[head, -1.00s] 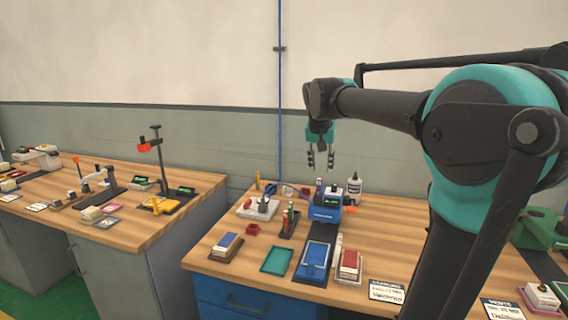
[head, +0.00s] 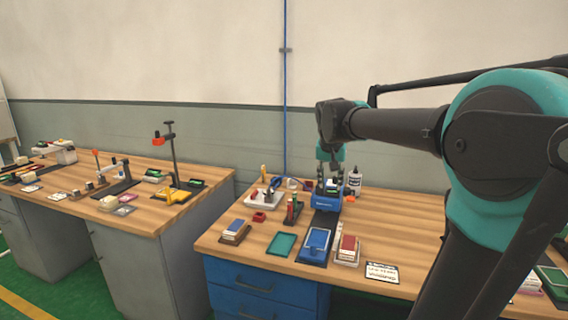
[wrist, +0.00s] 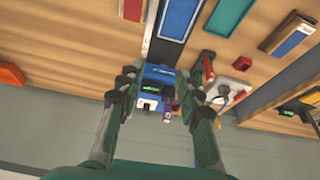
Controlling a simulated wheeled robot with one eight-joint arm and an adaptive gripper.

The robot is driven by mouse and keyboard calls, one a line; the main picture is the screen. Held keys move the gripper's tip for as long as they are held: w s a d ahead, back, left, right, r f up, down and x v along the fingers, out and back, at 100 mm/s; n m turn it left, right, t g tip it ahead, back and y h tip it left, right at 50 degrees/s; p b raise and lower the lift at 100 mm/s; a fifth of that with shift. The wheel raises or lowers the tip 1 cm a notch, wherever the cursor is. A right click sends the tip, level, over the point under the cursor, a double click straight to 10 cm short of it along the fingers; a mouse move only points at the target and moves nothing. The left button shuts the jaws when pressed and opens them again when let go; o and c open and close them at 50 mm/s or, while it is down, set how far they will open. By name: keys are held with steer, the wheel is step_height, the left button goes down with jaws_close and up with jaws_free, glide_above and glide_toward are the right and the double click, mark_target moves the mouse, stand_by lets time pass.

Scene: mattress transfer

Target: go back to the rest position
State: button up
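I cannot tell how far the fingertips are above the device.
A white bottle (head: 355,181) stands right of the device. A teal tray (head: 281,245), a blue tray (head: 316,243) and a red-topped block (head: 347,250) lie at the bench front. Another bench (head: 140,217) with tools stands left.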

steer(key=s+d+f+n+y, duration=0.1)
steer(key=s+d+f+n, duration=0.2)
steer(key=s+f, duration=2)
step_height(320, 180, down, 3)
steer(key=shift+s+d, duration=0.3)
steer(key=shift+d, duration=0.35)
